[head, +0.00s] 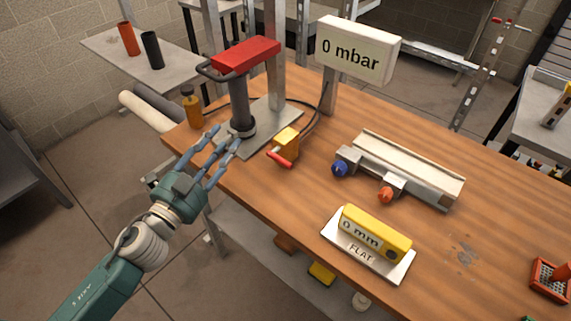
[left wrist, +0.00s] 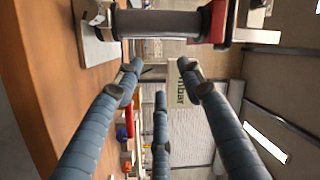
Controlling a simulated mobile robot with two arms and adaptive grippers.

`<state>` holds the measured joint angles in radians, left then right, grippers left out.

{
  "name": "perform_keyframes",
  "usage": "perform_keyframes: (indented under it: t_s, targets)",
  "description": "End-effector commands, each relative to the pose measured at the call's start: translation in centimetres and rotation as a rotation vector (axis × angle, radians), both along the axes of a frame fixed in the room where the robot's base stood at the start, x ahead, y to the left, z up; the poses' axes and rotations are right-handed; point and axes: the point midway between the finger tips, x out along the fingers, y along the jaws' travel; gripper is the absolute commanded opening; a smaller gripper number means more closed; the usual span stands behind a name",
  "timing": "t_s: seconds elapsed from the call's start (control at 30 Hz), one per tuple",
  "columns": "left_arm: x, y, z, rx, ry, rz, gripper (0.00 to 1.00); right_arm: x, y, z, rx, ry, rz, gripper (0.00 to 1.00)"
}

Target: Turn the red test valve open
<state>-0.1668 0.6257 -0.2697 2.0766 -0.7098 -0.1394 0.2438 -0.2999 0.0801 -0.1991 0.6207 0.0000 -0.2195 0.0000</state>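The red test valve, a red lever (head: 280,158) on a small yellow block (head: 287,140), sits on the wooden bench (head: 300,210) just right of the pump's base plate. The lever points down and right toward the bench's front edge. My left gripper (head: 225,139) has its three blue fingers spread, with nothing between them. It is left of the valve, in front of the pump, and apart from the lever. In the left wrist view the open fingers (left wrist: 160,82) point toward the pump column, and a red piece (left wrist: 129,122) shows partly behind a finger. My right gripper is not in view.
The hand pump (head: 240,100) with a red top stands behind my fingers. A small amber bottle (head: 191,106) is to its left. A sign reads 0 mbar (head: 358,48). A rail with blue and orange knobs (head: 400,172) and a yellow 0 mm gauge (head: 375,233) lie right.

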Motion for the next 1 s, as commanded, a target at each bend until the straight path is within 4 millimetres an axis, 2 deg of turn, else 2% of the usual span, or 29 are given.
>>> perform_keyframes:
  t_s: [0.03,0.1,0.2,0.3,0.47,0.63,1.0]
  targets:
    - [-0.1,-1.3,0.8,0.075,-0.053,-0.090,0.39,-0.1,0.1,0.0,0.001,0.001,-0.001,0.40]
    - [-0.8,-3.4,1.0,0.189,-0.112,-0.234,0.39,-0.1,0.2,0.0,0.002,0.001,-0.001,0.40]
    - [-2.5,-5.3,-0.3,0.346,-0.152,-0.428,0.39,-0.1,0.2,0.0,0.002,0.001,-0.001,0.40]
    - [-4.1,-5.9,-2.1,0.462,-0.152,-0.566,0.39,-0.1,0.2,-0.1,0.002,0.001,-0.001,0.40]
    - [-5.3,-5.9,-3.8,0.548,-0.136,-0.667,0.39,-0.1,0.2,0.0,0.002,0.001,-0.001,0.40]
    - [-4.6,-7.3,-4.0,0.552,-0.135,-0.676,0.39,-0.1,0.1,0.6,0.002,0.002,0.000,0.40]
    - [-1.2,-13.1,-5.1,0.549,-0.137,-0.676,0.39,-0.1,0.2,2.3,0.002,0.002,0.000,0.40]
